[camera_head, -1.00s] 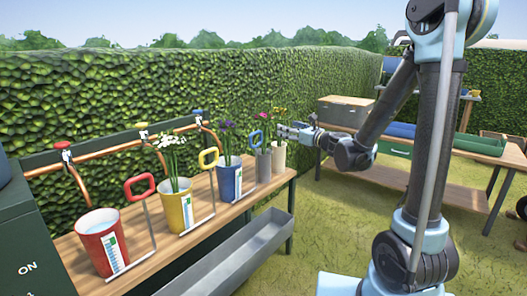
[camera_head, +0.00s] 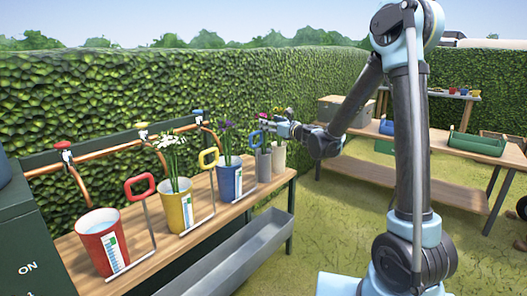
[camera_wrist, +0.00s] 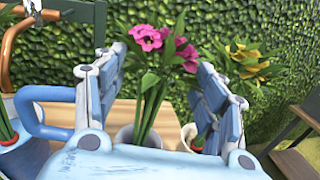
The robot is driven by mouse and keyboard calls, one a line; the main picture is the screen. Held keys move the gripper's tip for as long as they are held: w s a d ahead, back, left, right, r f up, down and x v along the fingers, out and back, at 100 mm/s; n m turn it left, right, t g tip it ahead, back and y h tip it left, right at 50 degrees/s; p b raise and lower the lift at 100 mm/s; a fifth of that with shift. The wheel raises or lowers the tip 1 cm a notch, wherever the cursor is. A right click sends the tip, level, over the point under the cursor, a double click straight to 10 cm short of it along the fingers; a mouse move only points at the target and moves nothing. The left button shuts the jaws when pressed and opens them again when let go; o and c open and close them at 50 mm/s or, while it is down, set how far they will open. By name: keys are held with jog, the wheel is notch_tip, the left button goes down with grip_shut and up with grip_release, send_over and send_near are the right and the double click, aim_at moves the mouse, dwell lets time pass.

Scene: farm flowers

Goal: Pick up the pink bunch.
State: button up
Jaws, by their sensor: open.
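The pink bunch (camera_wrist: 150,40) has bright pink blooms and long green leaves. It stands upright in a grey pot (camera_wrist: 125,136), also visible on the bench in the head view (camera_head: 263,166). My gripper (camera_wrist: 158,68) is open, with one finger on each side of the bunch's stems and leaves in the wrist view. The blooms show above and between the fingertips; I cannot tell whether either finger touches the plant. In the head view my gripper (camera_head: 272,129) is above the grey pot and mostly hides the bunch.
A yellow bunch (camera_wrist: 250,60) stands close on the right, behind my right finger. A blue handle (camera_wrist: 40,128) is close on the left. Blue (camera_head: 229,182), yellow (camera_head: 180,212) and red (camera_head: 104,245) pots line the wooden bench; a hedge (camera_head: 200,90) stands behind.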

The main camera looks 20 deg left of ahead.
jog(key=shift+x, duration=2.35)
jog(key=shift+f, duration=0.15)
jog(key=c, duration=1.4)
notch_tip(320, 180, up, 18)
jog(key=shift+r, duration=1.25)
